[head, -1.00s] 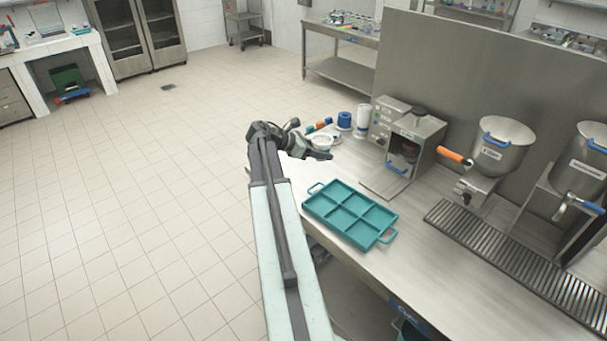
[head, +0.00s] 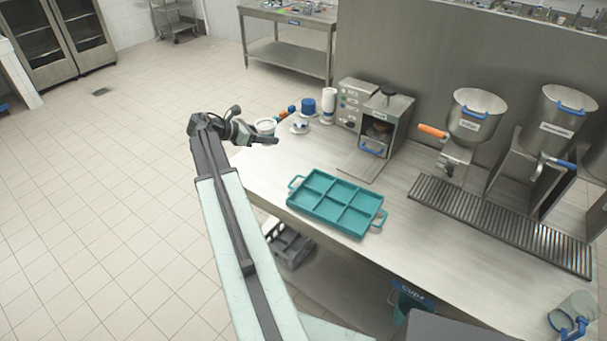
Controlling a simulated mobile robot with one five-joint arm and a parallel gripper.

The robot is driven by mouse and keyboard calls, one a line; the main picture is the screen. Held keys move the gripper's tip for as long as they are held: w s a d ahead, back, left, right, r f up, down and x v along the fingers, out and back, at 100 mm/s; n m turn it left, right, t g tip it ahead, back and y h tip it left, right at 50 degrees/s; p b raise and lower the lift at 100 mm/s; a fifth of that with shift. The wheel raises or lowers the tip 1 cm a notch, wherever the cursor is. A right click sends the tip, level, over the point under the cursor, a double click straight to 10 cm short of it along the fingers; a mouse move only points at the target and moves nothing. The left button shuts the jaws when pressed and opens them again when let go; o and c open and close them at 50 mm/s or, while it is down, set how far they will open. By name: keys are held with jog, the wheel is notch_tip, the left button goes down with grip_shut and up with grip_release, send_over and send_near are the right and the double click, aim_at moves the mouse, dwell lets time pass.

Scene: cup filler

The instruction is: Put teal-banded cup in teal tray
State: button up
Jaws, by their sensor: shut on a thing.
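The teal tray (head: 292,204) lies on the steel counter, with several compartments, all empty, and a handle at each end. My gripper (head: 264,137) is at the counter's far left edge, behind and left of the tray. It is shut on a small white cup (head: 265,125), which looks upright and raised. The cup is too small and partly covered by the gripper for me to make out a teal band.
A steel sealing machine (head: 385,125) with a lowered front flap stands behind the tray. Two hoppers (head: 478,120) stand over a drip grate (head: 490,222) at right. A white-and-blue item (head: 300,127), a blue roll (head: 308,106) and a white bottle (head: 328,105) stand near the cup.

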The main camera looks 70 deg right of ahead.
jog(key=m+b, duration=0.1)
jog(key=b, duration=1.4)
send_over(307, 201)
notch_tip(307, 201, down, 16)
jog(key=g, duration=0.1)
jog(key=shift+y, duration=0.4)
notch_tip(307, 201, down, 10)
jog(key=b, duration=0.9)
jog(key=shift+w+r, duration=0.1)
jog(key=shift+r, duration=0.1)
jog(key=shift+f+b, duration=0.35)
jog(key=shift+b, duration=0.2)
